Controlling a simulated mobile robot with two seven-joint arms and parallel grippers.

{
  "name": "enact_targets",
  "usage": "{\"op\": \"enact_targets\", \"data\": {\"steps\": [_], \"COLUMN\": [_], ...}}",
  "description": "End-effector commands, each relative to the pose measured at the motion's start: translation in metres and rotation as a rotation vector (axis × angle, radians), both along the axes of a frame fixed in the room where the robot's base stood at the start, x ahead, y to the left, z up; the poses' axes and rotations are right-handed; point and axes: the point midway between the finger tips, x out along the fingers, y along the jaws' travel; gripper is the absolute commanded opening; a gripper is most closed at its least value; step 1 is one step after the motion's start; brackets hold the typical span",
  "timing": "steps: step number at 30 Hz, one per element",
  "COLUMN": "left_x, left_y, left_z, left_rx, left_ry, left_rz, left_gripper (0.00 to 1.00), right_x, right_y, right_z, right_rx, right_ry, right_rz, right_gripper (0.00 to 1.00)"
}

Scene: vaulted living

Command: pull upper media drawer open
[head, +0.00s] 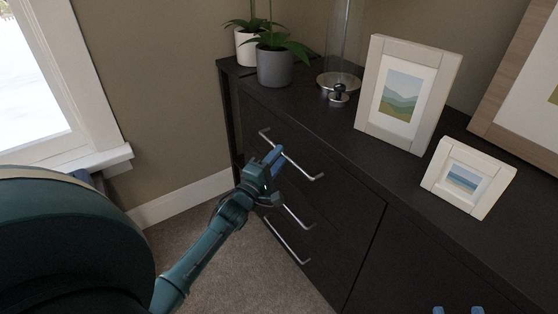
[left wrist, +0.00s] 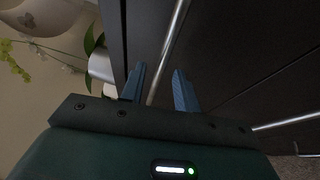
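The dark media cabinet (head: 375,195) has a stack of drawers at its left end, each with a silver bar handle. The upper drawer (head: 310,148) looks closed, flush with the cabinet front. My left gripper (head: 273,158) is at the upper drawer's bar handle (head: 305,171). In the left wrist view, the bar (left wrist: 172,50) runs between the two blue fingers (left wrist: 160,88), which are apart with a gap on the right finger's side. The bar's lower part is hidden by the gripper body. Of my right gripper (head: 458,310), only two separated blue fingertips show at the bottom edge.
Two lower handles (head: 286,243) sit below the upper one. On the cabinet top stand potted plants (head: 275,67), a glass cylinder lamp (head: 340,75) and picture frames (head: 408,92). A window (head: 45,80) is at left. Carpet (head: 235,265) before the drawers is clear.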

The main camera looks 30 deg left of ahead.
Motion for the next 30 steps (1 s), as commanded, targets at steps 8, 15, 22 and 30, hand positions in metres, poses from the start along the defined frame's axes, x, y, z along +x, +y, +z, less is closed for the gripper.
{"op": "enact_targets", "data": {"steps": [8, 15, 22, 30], "left_x": [0.0118, 0.0115, 0.0113, 0.0112], "left_y": [0.0002, 0.0001, 0.0, -0.0001], "left_z": [0.0023, 0.0024, 0.0023, 0.0022], "left_rx": [0.001, 0.001, 0.001, 0.0], "left_ry": [0.0, 0.0, 0.0, 0.0], "left_rz": [0.0, 0.0, 0.0, 0.0], "left_gripper": [0.31, 0.26, 0.07, 0.0], "right_x": [0.0007, 0.0007, 0.0007, 0.0007], "right_y": [0.0005, 0.0005, 0.0005, 0.0006], "right_z": [0.0002, 0.0004, 0.0004, 0.0004], "right_rx": [0.013, 0.013, 0.012, 0.012], "right_ry": [0.001, 0.001, 0.0, 0.0], "right_rz": [0.003, 0.003, 0.003, 0.003], "right_gripper": [0.36, 0.36, 0.36, 0.36]}}
